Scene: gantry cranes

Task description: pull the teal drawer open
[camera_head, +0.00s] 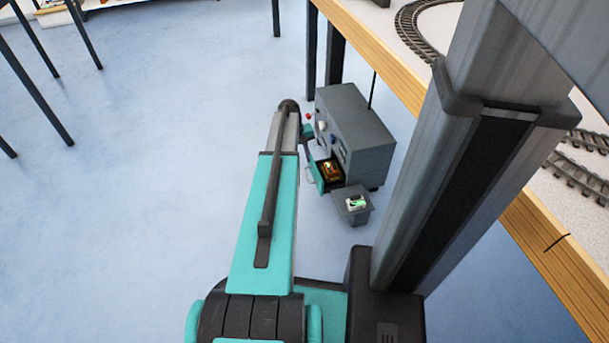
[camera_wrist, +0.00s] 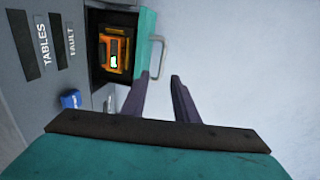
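The teal drawer (camera_wrist: 144,42) stands out from the grey cabinet, and its inside shows. An orange and black device (camera_wrist: 115,50) lies in it. A pale bar handle (camera_wrist: 165,55) is on the teal front. In the wrist view my gripper (camera_wrist: 160,76) has its two dark fingers apart, tips close to the handle's lower end. I cannot tell whether they touch it. In the head view the teal drawer front (camera_head: 318,178) shows beside my arm, with the orange device (camera_head: 332,170) behind it. The gripper is mostly hidden there by my arm.
The grey cabinet (camera_head: 358,128) stands on the floor by a wooden-edged table (camera_head: 395,75) with model tracks. It bears labels, and a blue knob (camera_wrist: 70,100) shows. A small grey stand (camera_head: 352,217) holds a white and green item (camera_head: 356,203).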

